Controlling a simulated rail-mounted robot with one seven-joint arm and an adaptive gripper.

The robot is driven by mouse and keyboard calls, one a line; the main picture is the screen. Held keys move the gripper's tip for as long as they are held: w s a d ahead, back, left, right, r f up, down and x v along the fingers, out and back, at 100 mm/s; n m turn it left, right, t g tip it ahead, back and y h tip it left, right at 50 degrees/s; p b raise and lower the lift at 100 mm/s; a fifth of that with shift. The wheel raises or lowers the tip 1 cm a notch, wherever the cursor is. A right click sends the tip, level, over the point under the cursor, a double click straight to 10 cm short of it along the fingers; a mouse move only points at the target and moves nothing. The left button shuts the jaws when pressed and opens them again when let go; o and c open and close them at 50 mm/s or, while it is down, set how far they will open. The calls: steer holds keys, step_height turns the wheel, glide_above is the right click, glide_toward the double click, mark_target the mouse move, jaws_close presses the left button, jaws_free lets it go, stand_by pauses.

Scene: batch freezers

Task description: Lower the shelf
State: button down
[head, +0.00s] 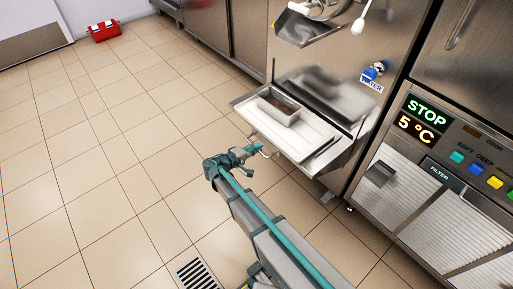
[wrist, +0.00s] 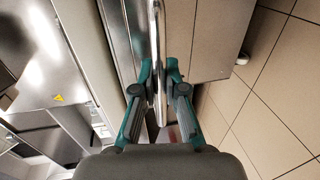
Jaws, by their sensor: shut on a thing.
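The steel shelf (head: 238,101) sticks out from the front of the batch freezer (head: 345,45), roughly level. A pale rectangular pan (head: 279,110) with dark contents stands on it. A thin bent metal handle (head: 268,146) shows at the shelf's front edge. My gripper (head: 258,148) is at this handle, just outside the front edge and below the shelf's top. In the wrist view my gripper (wrist: 160,70) has its two teal fingers on either side of a thin metal bar (wrist: 157,100), shut on it. The fingertip contact is small in the head view.
A blue water tap (head: 374,71) and a spout (head: 300,25) are on the freezer above the shelf. A second machine with a lit panel (head: 425,110) stands at right. A red box (head: 103,31) lies far left.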

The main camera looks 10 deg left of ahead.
steer(key=shift+f, duration=0.3)
steer(key=c, duration=1.2)
jaws_free()
steer(key=v, duration=1.2)
steer(key=shift+r, duration=0.15)
